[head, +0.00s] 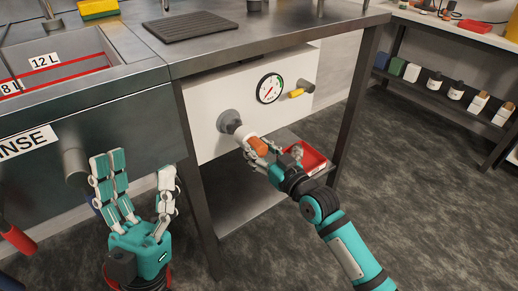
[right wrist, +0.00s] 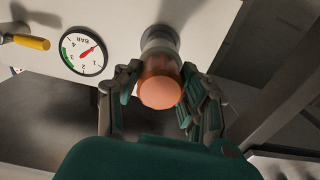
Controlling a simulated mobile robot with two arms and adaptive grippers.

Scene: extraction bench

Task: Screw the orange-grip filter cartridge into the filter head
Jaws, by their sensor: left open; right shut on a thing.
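The filter cartridge has an orange grip (head: 257,147) and a pale body that points at the grey filter head (head: 229,121) on the white panel. My right gripper (head: 267,149) is shut on the orange grip. In the right wrist view the orange grip (right wrist: 161,86) sits between the fingers, in line with the filter head (right wrist: 160,36). The cartridge's far end meets or overlaps the head; I cannot tell how deep it sits. My left gripper (head: 140,180) is open and empty, fingers up, in front of the sink cabinet.
A pressure gauge (head: 270,88) and a yellow-handled valve (head: 296,93) are on the panel right of the head. A red tray (head: 314,160) is behind my right gripper. A bench leg (head: 358,95) stands to the right. The floor at right is clear.

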